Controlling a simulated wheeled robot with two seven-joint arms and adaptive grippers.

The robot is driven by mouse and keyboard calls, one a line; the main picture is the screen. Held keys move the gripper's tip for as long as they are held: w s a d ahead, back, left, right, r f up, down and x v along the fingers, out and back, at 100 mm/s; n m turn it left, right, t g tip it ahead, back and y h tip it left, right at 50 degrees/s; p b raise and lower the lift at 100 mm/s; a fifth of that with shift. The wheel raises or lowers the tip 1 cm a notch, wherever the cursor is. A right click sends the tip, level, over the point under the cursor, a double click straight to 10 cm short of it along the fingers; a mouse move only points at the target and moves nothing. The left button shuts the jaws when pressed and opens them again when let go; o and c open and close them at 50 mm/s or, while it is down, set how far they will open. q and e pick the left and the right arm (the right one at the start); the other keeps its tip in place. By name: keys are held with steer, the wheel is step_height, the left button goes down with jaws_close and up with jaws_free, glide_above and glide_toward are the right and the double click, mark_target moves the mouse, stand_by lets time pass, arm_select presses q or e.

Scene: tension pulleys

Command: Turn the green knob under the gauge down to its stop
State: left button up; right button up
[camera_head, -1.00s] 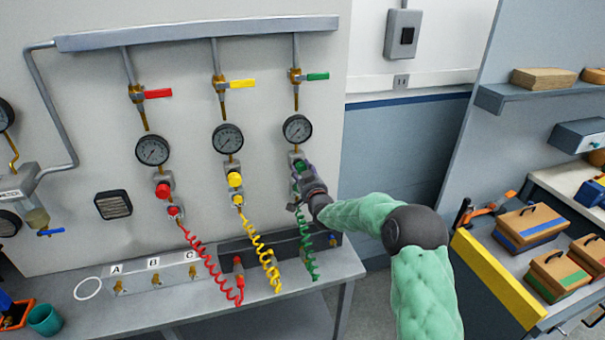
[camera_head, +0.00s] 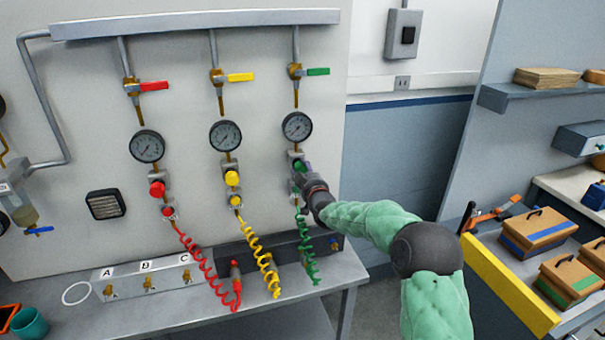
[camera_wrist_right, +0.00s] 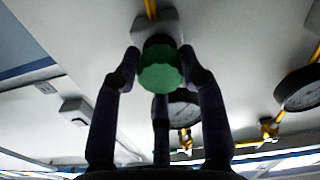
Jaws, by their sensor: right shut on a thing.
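The green knob (camera_wrist_right: 160,70) shows in the right wrist view between the fingers of my right gripper (camera_wrist_right: 160,75), which is shut on it. The gauge's needle is too small to read. My right arm reaches in from the right. My left gripper is not in view.
A yellow knob (camera_head: 232,178) and a red knob (camera_head: 157,188) sit on the panel to the left, each under its own gauge. Coiled red (camera_head: 205,270), yellow (camera_head: 262,257) and green (camera_head: 306,250) hoses hang below. A bench (camera_head: 175,313) stands underneath.

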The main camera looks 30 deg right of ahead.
steer(key=shift+f, duration=0.25)
steer(key=o, duration=1.1)
steer(key=shift+c, duration=0.2)
steer(key=shift+o, duration=0.4)
steer(key=shift+r, duration=0.1)
steer(key=shift+s, duration=0.1)
steer(key=v, duration=1.2)
